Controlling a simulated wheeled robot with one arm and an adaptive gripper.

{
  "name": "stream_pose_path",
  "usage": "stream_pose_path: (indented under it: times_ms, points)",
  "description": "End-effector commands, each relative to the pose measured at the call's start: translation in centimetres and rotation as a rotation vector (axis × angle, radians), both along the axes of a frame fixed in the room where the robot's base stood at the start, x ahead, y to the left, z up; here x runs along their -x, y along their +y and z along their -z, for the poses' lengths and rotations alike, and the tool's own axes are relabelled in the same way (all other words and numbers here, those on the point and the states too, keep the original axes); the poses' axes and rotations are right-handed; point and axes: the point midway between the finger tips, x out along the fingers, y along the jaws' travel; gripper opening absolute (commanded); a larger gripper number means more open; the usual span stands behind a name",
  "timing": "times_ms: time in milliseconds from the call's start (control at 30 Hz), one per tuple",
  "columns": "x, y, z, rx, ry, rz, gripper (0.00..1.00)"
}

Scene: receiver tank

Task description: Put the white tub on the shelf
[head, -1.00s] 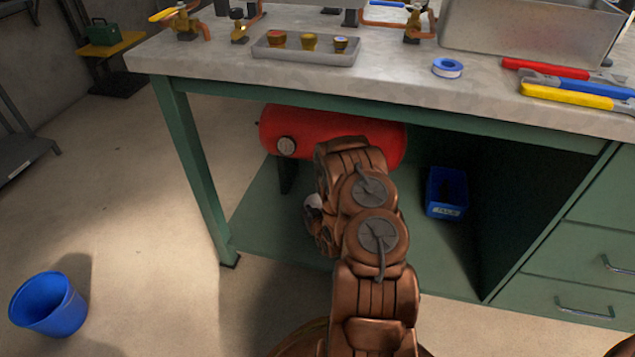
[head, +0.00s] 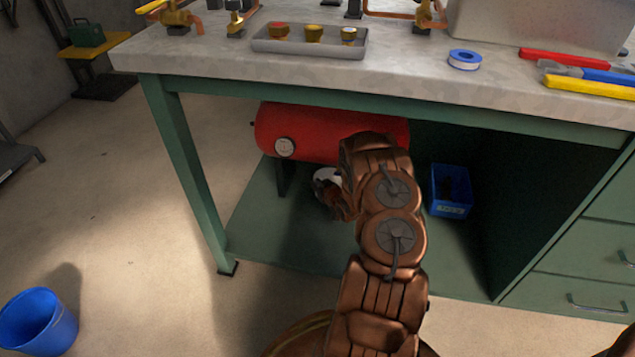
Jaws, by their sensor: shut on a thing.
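The white tub (head: 325,177) shows only in part, as a pale round shape under the red tank. My gripper (head: 330,192) is shut on it, and my own arm hides much of both. The green shelf (head: 255,225) is the low board under the workbench. The tub and gripper are over the shelf's left half, below the red tank (head: 300,128). I cannot tell whether the tub touches the shelf.
A blue bin (head: 450,192) stands on the shelf to the right of my arm. The bench leg (head: 185,170) is at the left. The bench top (head: 205,48) overhangs the shelf. A blue bucket (head: 38,322) stands on the floor at left. The shelf's front left is clear.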

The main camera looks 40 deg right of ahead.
Motion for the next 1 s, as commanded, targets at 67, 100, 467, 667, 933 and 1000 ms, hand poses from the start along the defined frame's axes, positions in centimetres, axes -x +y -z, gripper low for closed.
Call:
stream_pose_path:
  times_ms: [67, 100, 467, 667, 933, 1000]
  points:
    - [-0.3, -1.1, 0.0, 0.003, -0.002, 0.002, 0.0]
    - [-0.4, -1.5, 0.0, 0.003, -0.002, 0.002, 0.0]
    - [-0.1, -1.9, 0.6, -0.001, 0.0, 0.008, 0.16]
    - [-0.1, -1.9, 0.6, 0.0, 0.001, 0.009, 0.35]
    - [-0.1, -1.9, 0.6, -0.001, 0.0, 0.009, 0.35]
    - [0.0, -1.9, 0.5, 0.0, 0.001, 0.009, 0.35]
